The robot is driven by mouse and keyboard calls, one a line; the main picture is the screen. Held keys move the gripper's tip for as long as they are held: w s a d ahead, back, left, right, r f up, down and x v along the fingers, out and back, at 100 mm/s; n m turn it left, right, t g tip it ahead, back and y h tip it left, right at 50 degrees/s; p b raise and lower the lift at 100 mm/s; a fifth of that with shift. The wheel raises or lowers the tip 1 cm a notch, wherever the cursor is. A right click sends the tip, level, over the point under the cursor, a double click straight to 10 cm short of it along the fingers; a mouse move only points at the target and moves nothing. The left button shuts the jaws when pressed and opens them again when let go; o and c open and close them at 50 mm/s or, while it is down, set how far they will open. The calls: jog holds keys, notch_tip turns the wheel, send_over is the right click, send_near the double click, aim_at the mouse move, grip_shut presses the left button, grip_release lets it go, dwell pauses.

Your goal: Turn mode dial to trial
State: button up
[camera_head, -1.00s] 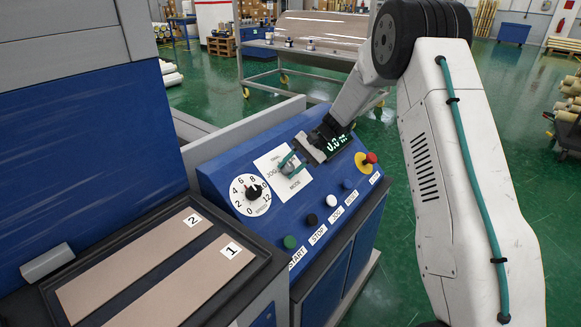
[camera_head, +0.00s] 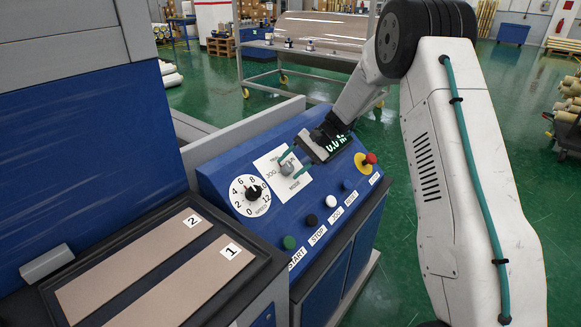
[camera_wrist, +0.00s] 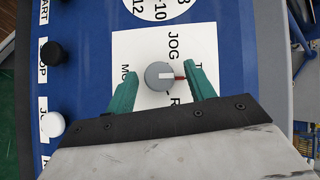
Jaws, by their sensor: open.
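The mode dial is a round grey knob (camera_head: 287,168) on a white plate (camera_head: 268,165) of the sloped blue panel. My gripper (camera_head: 293,161) is open. Its two teal fingers stand on either side of the knob in the wrist view (camera_wrist: 160,68), with gaps on both sides.
A white speed dial (camera_head: 250,195) sits left of the mode plate. START, STOP and other push buttons (camera_head: 311,219) line the panel's lower edge. A red emergency knob (camera_head: 370,158) and a green display (camera_head: 338,142) are to the right.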

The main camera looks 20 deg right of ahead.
jog(key=v, duration=0.6)
jog(key=shift+d+r, duration=0.2)
jog(key=shift+d, duration=0.1)
jog(key=s+a+r+n+h, duration=0.1)
jog(key=s+r+n+h, duration=0.1)
jog(key=s, duration=1.3)
jog(key=s+a+r+n+t+h, duration=0.1)
jog(key=s+r+h, duration=0.3)
jog(key=s, duration=1.1)
jog(key=s+r+n+h, duration=0.3)
jog(key=s+r, duration=0.5)
jog(key=s, duration=0.7)
jog(key=shift+a+n+h, duration=0.3)
jog(key=shift+a+h, duration=0.1)
